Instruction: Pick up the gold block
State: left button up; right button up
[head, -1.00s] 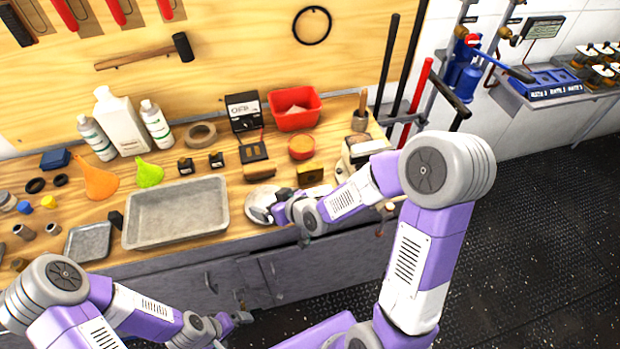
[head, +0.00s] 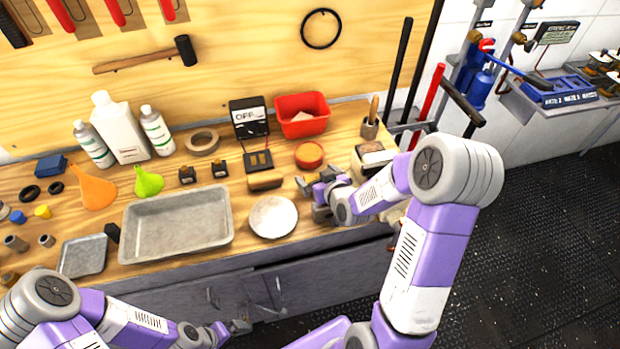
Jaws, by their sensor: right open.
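The gold block is not clearly visible now; its spot on the wooden workbench (head: 255,228), just below the round orange-red tin (head: 309,154), is covered by my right gripper. My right gripper (head: 314,182) is open, low over the bench at that spot. I cannot tell whether the block is between its fingers or touching them. My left gripper (head: 241,326) is in front of the grey cabinet, below the bench edge and far from that spot; its jaws are too small to read.
Left of the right gripper are a brown wooden-backed block (head: 265,181) and a pale round dish (head: 273,217). A grey metal tray (head: 178,250) lies further left. A red bin (head: 302,115) and a meter (head: 249,117) stand behind. A machine with a pale top (head: 372,152) is to the right.

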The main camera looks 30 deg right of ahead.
jog(key=shift+s+r, duration=0.15)
jog(key=shift+s, duration=0.15)
jog(key=shift+c, duration=1.1)
jog(key=c, duration=0.9)
